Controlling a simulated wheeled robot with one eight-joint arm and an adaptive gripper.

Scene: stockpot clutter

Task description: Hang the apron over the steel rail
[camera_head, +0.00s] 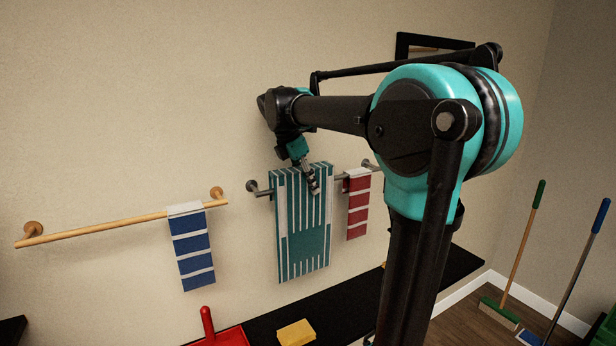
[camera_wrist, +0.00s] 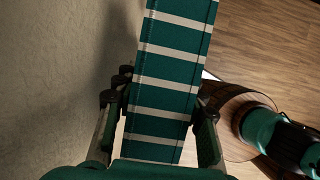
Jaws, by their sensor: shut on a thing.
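The apron (camera_head: 306,245), teal with white stripes, hangs in front of the wall at the steel rail (camera_head: 343,179). Its top edge shows slightly above the rail's line and it hides the rail's middle. I cannot tell how much cloth lies behind the rail. My gripper (camera_head: 313,186) is at the apron's upper right part, shut on the cloth. In the wrist view the striped apron (camera_wrist: 172,65) runs up between the two fingers of my gripper (camera_wrist: 161,98).
A red-striped cloth (camera_head: 358,208) hangs close on the steel rail's right end. A wooden rail (camera_head: 100,230) on the left holds a blue-striped cloth (camera_head: 192,248). Below are a dark bench (camera_head: 347,304), a yellow sponge (camera_head: 296,332) and a red dustpan (camera_head: 222,338). Brooms (camera_head: 522,245) stand right.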

